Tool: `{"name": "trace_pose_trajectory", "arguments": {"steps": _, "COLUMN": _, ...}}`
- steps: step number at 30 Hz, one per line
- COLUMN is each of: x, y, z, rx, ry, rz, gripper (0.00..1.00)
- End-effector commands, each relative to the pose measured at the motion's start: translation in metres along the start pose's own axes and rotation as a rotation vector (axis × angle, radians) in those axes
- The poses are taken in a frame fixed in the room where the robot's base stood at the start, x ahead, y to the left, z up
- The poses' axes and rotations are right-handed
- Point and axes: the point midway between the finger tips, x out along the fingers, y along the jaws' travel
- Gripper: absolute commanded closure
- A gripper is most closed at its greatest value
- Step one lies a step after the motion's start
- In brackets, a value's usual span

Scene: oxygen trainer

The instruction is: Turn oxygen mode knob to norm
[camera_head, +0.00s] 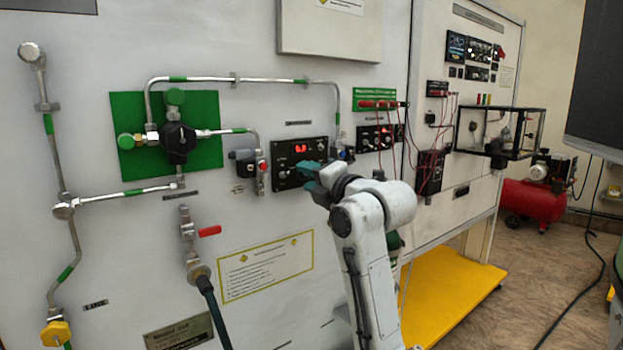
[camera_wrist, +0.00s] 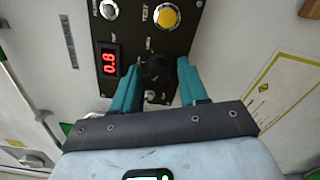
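The black control panel (camera_wrist: 132,35) fills the upper middle of the wrist view. Its round black knob (camera_wrist: 157,68) lies between my gripper's teal fingers (camera_wrist: 158,67). The fingers are apart, one on each side of the knob, with narrow gaps seeming to remain; contact cannot be told for sure. The knob's pointer and the mode labels around it are too dark and small to read. In the head view, the panel (camera_head: 287,172) is on the white wall board, and my gripper (camera_head: 309,172) covers its lower right part, hiding the knob.
Pipes (camera_head: 245,80) and a valve with red button (camera_head: 262,166) are left of my gripper.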

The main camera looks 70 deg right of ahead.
Motion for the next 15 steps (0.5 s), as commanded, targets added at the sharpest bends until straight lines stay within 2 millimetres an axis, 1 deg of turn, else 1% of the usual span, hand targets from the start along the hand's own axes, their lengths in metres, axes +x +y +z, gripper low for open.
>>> {"name": "trace_pose_trajectory", "arguments": {"steps": 2, "x": 0.000, "y": 0.000, "z": 0.001, "rx": 0.000, "ry": -0.001, "rz": 0.000, "gripper": 0.50}}
{"name": "trace_pose_trajectory", "arguments": {"steps": 10, "x": -0.003, "y": 0.000, "z": 0.001, "rx": 0.000, "ry": -0.003, "rz": 0.001, "gripper": 0.50}}
{"name": "trace_pose_trajectory", "arguments": {"steps": 13, "x": -0.011, "y": 0.000, "z": 0.002, "rx": 0.001, "ry": -0.004, "rz": 0.001, "gripper": 0.50}}
{"name": "trace_pose_trajectory", "arguments": {"steps": 15, "x": -0.021, "y": 0.001, "z": 0.002, "rx": 0.001, "ry": -0.005, "rz": 0.002, "gripper": 0.50}}
